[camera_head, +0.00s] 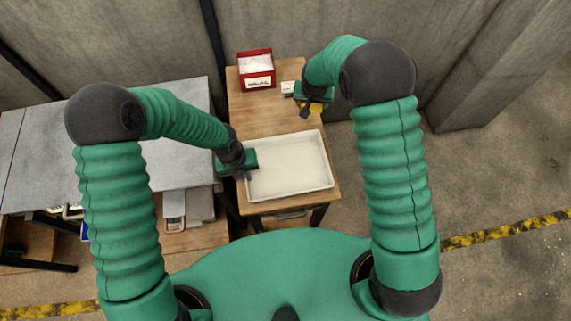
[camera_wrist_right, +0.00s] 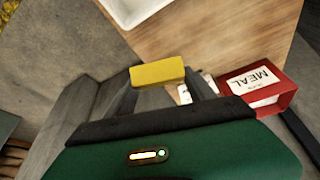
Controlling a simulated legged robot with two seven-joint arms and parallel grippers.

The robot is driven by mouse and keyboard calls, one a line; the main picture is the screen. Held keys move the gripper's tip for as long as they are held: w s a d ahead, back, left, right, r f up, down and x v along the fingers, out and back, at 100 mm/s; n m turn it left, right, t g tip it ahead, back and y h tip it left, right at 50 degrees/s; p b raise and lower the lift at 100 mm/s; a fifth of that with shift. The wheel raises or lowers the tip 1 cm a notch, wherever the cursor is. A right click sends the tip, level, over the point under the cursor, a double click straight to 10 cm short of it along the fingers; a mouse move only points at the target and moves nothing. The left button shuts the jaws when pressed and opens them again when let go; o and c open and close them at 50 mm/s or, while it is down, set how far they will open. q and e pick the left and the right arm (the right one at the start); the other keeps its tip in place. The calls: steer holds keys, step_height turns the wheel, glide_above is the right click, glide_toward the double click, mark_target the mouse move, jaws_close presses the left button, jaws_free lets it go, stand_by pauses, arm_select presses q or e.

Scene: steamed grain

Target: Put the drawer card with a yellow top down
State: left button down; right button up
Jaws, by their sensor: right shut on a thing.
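The drawer card's yellow top (camera_wrist_right: 157,74) sits between the two fingers of my right gripper (camera_wrist_right: 160,84) in the right wrist view. The gripper is shut on it.
The wooden table (camera_head: 255,118) has bare wood between tray and red box. The white tray (camera_head: 290,193) fills its near end. A red box (camera_head: 257,82) labelled MEAL stands at the back left. A small white card (camera_head: 288,87) is beside it. A grey table (camera_head: 175,100) adjoins at left.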

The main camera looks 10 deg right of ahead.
steer(key=s+m+g+y, duration=0.1)
steer(key=s+m, duration=0.1)
steer(key=s, duration=0.1)
steer(key=s+m+g+y, duration=0.1)
steer(key=s+m+g, duration=0.1)
steer(key=s+m, duration=0.1)
steer(key=s+a+f+m+g+y, duration=0.1)
steer(key=s+m+g, duration=0.1)
steer(key=s+m, duration=0.1)
steer(key=shift+s, duration=0.25)
arm_select(q)
steer(key=shift+d, duration=0.15)
arm_select(e)
steer(key=s+a+r+m+y, duration=0.1)
steer(key=s+a+m+y, duration=0.2)
steer(key=s+a+m, duration=0.15)
step_height(320, 180, up, 2)
steer(key=m+y, duration=0.2)
glide_above(284, 168)
steer(key=d, duration=0.3)
steer(key=shift+t, duration=0.4)
step_height(284, 168, down, 9)
steer(key=shift+w+a+f, duration=0.1)
steer(key=shift+a, duration=0.05)
steer(key=o, duration=1.6)
steer(key=shift+a, duration=0.1)
steer(key=shift+c, duration=0.2)
